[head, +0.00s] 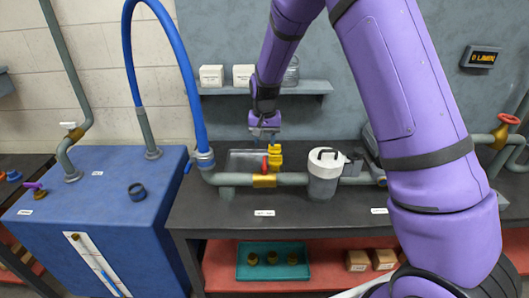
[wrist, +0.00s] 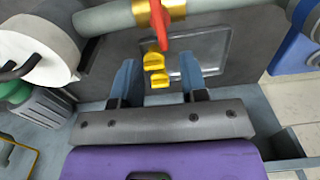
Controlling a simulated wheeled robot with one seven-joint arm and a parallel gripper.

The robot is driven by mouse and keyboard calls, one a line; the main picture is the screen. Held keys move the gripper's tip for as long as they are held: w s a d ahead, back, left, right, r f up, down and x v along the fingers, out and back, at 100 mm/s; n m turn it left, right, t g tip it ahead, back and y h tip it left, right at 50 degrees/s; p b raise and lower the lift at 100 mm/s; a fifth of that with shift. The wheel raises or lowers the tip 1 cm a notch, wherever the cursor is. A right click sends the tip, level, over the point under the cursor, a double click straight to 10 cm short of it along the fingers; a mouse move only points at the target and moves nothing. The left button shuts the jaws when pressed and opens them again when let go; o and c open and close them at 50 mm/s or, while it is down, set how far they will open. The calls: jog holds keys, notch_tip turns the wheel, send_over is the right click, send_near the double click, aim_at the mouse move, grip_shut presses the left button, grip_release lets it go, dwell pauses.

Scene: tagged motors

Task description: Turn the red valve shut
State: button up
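A red valve handle (head: 265,165) sits on a brass valve body (head: 264,181) in the grey pipe along the bench. In the wrist view the red handle (wrist: 156,26) and its brass body (wrist: 172,9) are near the top, beyond my fingertips. A yellow fitting (head: 275,154) stands just behind it; in the wrist view this yellow fitting (wrist: 156,70) shows between my fingers. My gripper (head: 264,134) is above and behind the red handle. In the wrist view my gripper (wrist: 160,78) is open, with no contact on the handle visible. Another red handle (head: 509,119) is on a pipe at the far right.
A white-lidded canister (head: 323,173) stands to the right of the valve. A blue hose (head: 187,75) joins the pipe on the left. A shallow sink (head: 245,157) lies behind the pipe. A blue cabinet (head: 100,220) stands left. The bench front (head: 310,215) is mostly clear.

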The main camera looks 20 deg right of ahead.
jog(key=shift+r, duration=1.15)
jog(key=s+d+r+n+t+y, duration=0.1)
jog(key=s+d+r, duration=0.1)
jog(key=s+r, duration=0.7)
jog(key=s+d+r+n+t, duration=0.1)
jog(key=s+d+r+t, duration=0.15)
jog(key=s+r, duration=0.7)
jog(key=s+d+r+n+t, duration=0.1)
jog(key=s+r, duration=0.1)
jog(key=s, duration=0.7)
jog(key=s+d+r+h, duration=0.1)
jog(key=s+r, duration=0.2)
jog(key=s, duration=0.7)
jog(key=shift+d+r+n+t, duration=0.25)
jog(key=shift+n+t, duration=0.1)
jog(key=shift+n, duration=0.05)
jog(key=shift+w, duration=0.1)
